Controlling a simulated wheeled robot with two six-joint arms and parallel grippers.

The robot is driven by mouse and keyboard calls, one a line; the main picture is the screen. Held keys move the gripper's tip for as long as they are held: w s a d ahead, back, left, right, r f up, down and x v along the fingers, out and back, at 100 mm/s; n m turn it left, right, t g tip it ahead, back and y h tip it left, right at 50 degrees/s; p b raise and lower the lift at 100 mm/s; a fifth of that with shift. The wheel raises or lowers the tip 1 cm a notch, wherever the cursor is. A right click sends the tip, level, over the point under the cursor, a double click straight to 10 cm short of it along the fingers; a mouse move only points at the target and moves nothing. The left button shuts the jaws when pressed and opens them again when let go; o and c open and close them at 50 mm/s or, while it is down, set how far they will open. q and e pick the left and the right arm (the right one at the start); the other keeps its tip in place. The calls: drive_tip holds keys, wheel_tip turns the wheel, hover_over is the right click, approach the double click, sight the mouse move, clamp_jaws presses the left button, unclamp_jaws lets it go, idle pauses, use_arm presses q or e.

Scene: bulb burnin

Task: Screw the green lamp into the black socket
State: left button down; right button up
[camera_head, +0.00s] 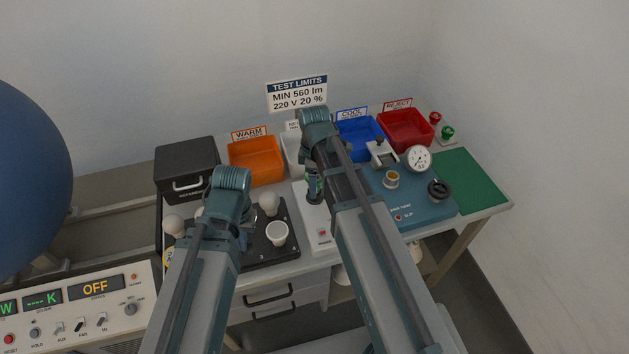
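A small green part (313,181), which looks like the green lamp, stands above a black round base on the white test unit (312,222). The base looks like the black socket (314,198); I cannot tell how far the lamp sits in it. My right arm reaches over this spot, and its wrist hangs at the lamp's top; its fingers are mostly hidden behind the arm. My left gripper (243,232) is low over the dark lamp tray (262,252), its fingertips hard to make out. I cannot see whether either gripper is open or shut.
White lamps (269,203) and a white cup (277,233) stand on the tray. Orange (256,174), blue (360,150) and red (405,146) bins line the back. A blue tester (430,213) with a dial stands right. The green mat (468,180) is clear.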

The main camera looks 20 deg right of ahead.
drive_tip(key=m, duration=1.6)
drive_tip(key=shift+m, duration=0.4)
drive_tip(key=o, duration=1.3)
drive_tip(key=shift+c, duration=0.2)
